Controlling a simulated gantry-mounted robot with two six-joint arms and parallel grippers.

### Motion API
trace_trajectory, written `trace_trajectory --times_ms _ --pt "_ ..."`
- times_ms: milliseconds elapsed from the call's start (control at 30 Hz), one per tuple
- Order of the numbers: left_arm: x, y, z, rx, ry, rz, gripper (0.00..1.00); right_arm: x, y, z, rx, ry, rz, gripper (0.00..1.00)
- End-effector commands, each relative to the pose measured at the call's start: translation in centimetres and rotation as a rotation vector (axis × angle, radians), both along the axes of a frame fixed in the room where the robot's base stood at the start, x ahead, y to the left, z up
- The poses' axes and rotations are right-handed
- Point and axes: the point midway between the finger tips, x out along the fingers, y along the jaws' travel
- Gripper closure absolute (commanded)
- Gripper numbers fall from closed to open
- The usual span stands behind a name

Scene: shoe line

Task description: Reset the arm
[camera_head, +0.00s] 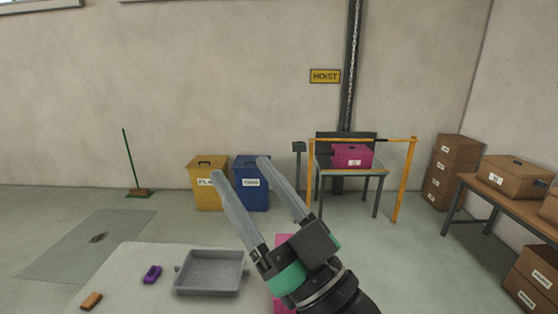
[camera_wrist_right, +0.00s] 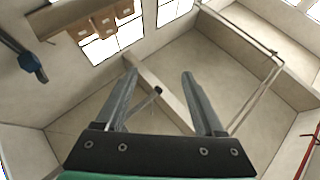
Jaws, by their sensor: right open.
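My right gripper (camera_head: 240,180) reaches up over the table from the bottom of the head view, with its two long grey fingers apart and nothing between them. In the right wrist view the same gripper (camera_wrist_right: 158,80) is open and empty, facing the upper walls and windows of the hall. My left gripper shows in neither view.
A pale table (camera_head: 120,275) at the bottom holds a grey tray (camera_head: 212,291), a purple item (camera_head: 152,274) and an orange-brown item (camera_head: 91,301). A pink thing (camera_head: 284,240) is partly hidden behind my right gripper. Yellow (camera_head: 207,195) and blue bins (camera_head: 252,197) stand by the wall.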

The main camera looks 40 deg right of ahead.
Motion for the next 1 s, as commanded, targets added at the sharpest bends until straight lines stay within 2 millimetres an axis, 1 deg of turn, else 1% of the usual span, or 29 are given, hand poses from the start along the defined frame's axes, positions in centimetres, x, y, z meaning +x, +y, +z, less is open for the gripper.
trace_trajectory --times_ms 33,100,167,200,267,467,567,667,767,800,867,900,1000 --pt "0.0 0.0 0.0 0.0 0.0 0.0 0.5 -2.4 0.6 3.2 -0.007 -0.093 0.011 0.29" --pt "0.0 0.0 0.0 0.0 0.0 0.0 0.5 -4.8 1.1 5.9 -0.012 -0.179 0.019 0.29" --pt "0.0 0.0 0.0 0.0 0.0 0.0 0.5 -6.1 1.4 7.2 -0.015 -0.224 0.024 0.29" --pt "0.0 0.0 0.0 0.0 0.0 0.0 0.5 -6.7 1.5 7.7 -0.016 -0.241 0.025 0.29" --pt "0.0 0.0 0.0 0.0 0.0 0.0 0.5 -7.0 1.5 8.0 -0.017 -0.251 0.025 0.29" --pt "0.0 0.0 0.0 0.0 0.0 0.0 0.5 -6.9 1.5 7.9 -0.017 -0.248 0.025 0.29" --pt "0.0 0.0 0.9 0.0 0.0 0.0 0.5 -6.8 1.5 8.8 -0.016 -0.247 0.024 0.29" --pt "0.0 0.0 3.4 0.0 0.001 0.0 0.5 -6.8 1.4 11.3 -0.017 -0.246 0.024 0.29" --pt "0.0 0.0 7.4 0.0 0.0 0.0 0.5 -6.8 1.4 15.3 -0.017 -0.246 0.024 0.29" --pt "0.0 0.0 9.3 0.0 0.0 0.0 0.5 -6.8 1.4 17.2 -0.017 -0.246 0.024 0.29" --pt "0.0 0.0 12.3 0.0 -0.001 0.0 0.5 -6.8 1.4 20.2 -0.017 -0.246 0.024 0.29" --pt "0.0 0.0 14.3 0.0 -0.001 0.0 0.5 -6.8 1.4 22.1 -0.017 -0.246 0.024 0.29" --pt "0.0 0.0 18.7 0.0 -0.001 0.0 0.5 -6.8 1.4 26.5 -0.017 -0.246 0.024 0.29"
